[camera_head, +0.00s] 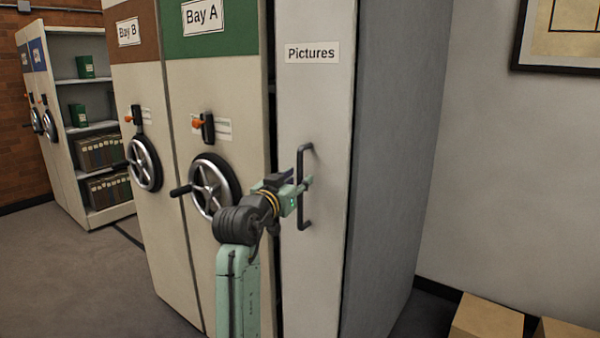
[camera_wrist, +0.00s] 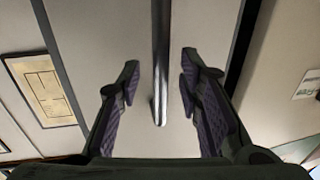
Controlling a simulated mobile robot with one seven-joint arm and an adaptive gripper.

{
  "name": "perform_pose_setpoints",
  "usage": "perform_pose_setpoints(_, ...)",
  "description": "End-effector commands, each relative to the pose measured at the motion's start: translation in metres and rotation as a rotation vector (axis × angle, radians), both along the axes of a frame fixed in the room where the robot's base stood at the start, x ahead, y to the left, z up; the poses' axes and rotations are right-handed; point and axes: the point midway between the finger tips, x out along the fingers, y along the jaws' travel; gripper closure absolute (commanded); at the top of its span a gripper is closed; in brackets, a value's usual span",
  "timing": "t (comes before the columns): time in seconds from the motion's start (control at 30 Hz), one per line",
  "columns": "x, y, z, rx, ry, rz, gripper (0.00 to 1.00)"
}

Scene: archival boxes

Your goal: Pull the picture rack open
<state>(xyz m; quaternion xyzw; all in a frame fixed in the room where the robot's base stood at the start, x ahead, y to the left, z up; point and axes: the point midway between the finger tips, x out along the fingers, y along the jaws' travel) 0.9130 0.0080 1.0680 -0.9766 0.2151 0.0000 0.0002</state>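The picture rack (camera_head: 312,105) is a tall pale panel labelled "Pictures", right of Bay A, with a long grey side. A dark vertical bar handle (camera_head: 304,215) is on its front. My gripper (camera_head: 303,187) is at the handle's middle height, and its fingertips are partly hidden in the head view. In the wrist view, the handle (camera_wrist: 160,65) runs between the two spread fingers of my gripper (camera_wrist: 160,75), with a gap on each side. The gripper is open and not closed on the bar.
Bay A (camera_head: 240,110) and Bay B (camera_head: 140,85) stand left of the rack, with protruding handwheels. My arm passes close to the Bay A handwheel (camera_head: 228,170). Cardboard boxes (camera_head: 487,322) are on the floor at right. Open floor (camera_head: 75,270) shows at left.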

Motion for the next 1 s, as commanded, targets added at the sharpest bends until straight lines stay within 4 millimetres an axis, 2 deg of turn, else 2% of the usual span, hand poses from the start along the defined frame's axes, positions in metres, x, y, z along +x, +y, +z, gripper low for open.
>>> perform_pose_setpoints(0.2,0.018,-0.008,0.0,0.0,0.001,0.001,0.67)
perform_pose_setpoints(0.5,0.021,-0.009,0.0,0.0,0.0,0.002,0.67)
perform_pose_setpoints(1.0,0.02,-0.009,0.0,-0.001,0.0,0.002,1.0)
